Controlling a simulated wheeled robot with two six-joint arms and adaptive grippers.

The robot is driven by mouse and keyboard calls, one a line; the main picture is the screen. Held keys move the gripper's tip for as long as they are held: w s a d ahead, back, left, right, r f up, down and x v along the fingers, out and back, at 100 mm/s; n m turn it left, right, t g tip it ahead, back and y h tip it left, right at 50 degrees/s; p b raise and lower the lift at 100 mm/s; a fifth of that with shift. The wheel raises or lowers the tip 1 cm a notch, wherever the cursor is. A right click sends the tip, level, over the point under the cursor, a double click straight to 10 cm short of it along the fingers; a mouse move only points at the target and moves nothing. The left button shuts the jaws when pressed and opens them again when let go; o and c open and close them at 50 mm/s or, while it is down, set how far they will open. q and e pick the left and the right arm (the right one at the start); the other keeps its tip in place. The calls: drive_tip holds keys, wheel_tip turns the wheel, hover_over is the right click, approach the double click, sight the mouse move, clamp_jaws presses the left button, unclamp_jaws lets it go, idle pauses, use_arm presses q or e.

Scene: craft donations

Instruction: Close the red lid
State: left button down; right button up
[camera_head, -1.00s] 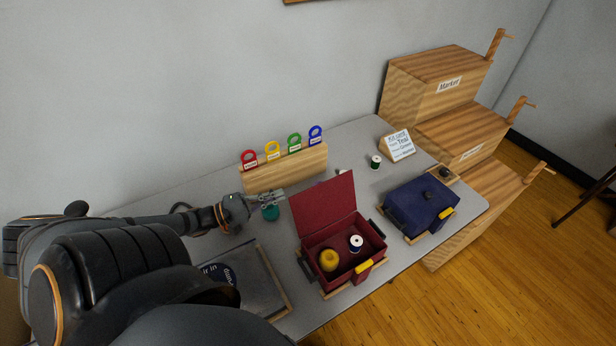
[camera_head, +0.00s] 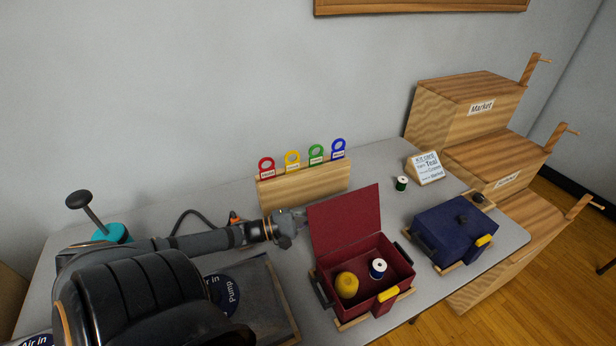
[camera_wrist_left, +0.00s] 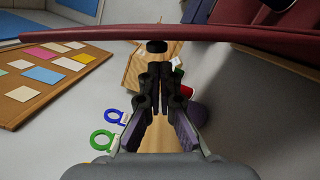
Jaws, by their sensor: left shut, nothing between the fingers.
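The red lid (camera_head: 343,222) stands open, nearly upright, at the back of the red box (camera_head: 384,302). A yellow round item (camera_head: 347,285) and a white-and-blue spool (camera_head: 378,268) lie inside the box. My left gripper (camera_head: 299,216) is shut and empty at the lid's left edge, its tips close to it; I cannot tell whether they touch. In the left wrist view, the lid (camera_wrist_left: 235,37) crosses as a red band just beyond the shut fingertips (camera_wrist_left: 158,72). My right gripper is not in view.
A blue closed box (camera_head: 455,230) stands to the right. Behind are a wooden rack (camera_head: 305,187) with several coloured tags, a green spool (camera_head: 401,184) and a kit card (camera_head: 428,168). A grey pump mat (camera_head: 262,300) lies left of the red box. Stepped wooden market crates (camera_head: 465,105) stand at right.

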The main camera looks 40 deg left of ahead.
use_arm(q)
drive_tip(key=shift+w+d, duration=0.35)
drive_tip(key=shift+w, duration=0.15)
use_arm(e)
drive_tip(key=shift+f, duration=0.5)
use_arm(q)
drive_tip(key=shift+r, duration=0.1)
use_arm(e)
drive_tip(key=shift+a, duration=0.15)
